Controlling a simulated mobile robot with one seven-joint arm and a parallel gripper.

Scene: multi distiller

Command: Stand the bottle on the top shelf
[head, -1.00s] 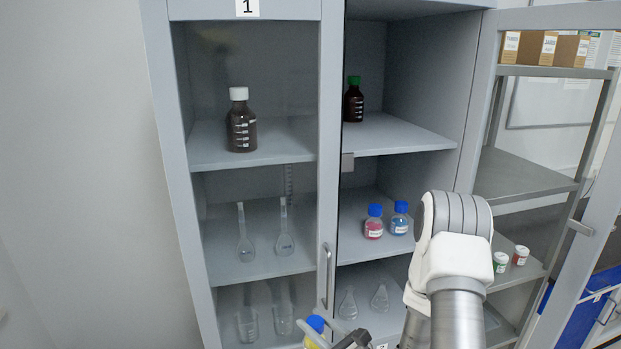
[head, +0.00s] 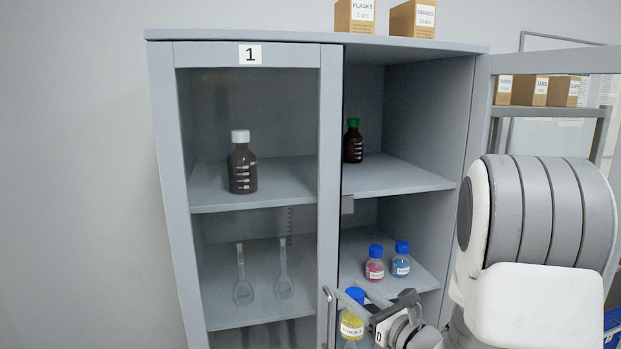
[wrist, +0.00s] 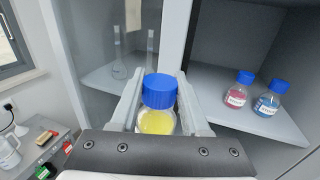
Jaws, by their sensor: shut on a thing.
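The bottle (head: 352,322) is clear with a blue cap, yellow contents and a white label. My gripper (head: 362,308) is shut on it and holds it upright in front of the cabinet, below the top shelf. In the wrist view the bottle (wrist: 158,108) sits between the two fingers (wrist: 158,100). The top shelf (head: 395,180) of the open right half of the cabinet holds a dark brown bottle with a green cap (head: 353,142) at its left back. The rest of that shelf is bare.
The shelf below holds a pink bottle (head: 375,266) and a blue bottle (head: 401,262). The left half is behind a closed glass door with a handle (head: 328,300); a brown white-capped bottle (head: 242,165) stands inside. The right door (head: 550,66) stands open.

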